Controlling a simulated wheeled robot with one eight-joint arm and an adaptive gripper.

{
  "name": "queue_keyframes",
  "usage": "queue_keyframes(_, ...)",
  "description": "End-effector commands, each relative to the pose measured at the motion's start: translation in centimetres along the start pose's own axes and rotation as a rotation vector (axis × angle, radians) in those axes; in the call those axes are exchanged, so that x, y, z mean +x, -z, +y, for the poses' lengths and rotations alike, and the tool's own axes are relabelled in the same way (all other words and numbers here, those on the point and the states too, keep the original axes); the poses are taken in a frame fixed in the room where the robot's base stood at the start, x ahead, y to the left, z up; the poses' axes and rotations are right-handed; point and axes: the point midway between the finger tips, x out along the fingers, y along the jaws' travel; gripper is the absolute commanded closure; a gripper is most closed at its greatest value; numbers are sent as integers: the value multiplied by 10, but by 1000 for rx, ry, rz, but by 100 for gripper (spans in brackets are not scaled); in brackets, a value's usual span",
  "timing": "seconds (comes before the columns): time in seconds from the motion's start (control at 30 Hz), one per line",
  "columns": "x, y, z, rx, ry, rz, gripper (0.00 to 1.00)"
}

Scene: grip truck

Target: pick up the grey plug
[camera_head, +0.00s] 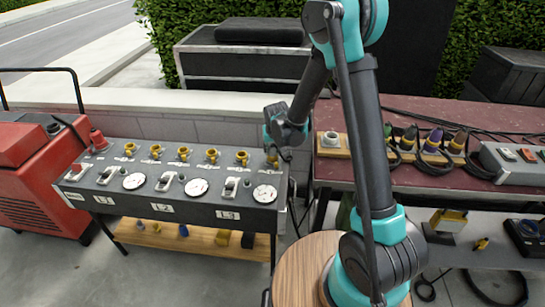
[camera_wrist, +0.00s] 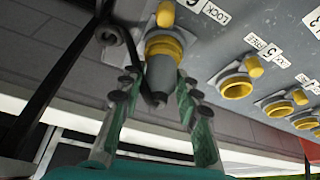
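The grey plug (camera_wrist: 161,78) sits with its end in a yellow socket ring (camera_wrist: 164,46) on the grey panel, in the wrist view. A dark cable runs beside it. My gripper (camera_wrist: 158,84) has one finger on each side of the plug. A gap shows between the left finger and the plug; the right finger is close to it, and contact cannot be told. In the head view my gripper (camera_head: 273,146) is at the right end of the control panel (camera_head: 150,210), and it mostly hides the plug.
Several other yellow sockets (camera_wrist: 236,87) line the panel. A red machine (camera_head: 40,180) stands at the left. A dark red table (camera_head: 450,120) at the right holds a wooden rack (camera_head: 335,153) with coloured plugs and a grey box (camera_head: 510,165). A shelf (camera_head: 190,240) lies under the panel.

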Motion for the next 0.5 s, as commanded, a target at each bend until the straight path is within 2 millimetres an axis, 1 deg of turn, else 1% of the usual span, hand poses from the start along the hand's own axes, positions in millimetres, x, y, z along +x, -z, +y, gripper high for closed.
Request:
queue_keyframes(0.03,0,0,0,0,0,0,77)
queue_keyframes(0.2,0,0,0,0,0,0,98)
queue_keyframes(0.23,0,0,0,0,0,0,100)
queue_keyframes(0.5,-1,0,0,0,0,0,100)
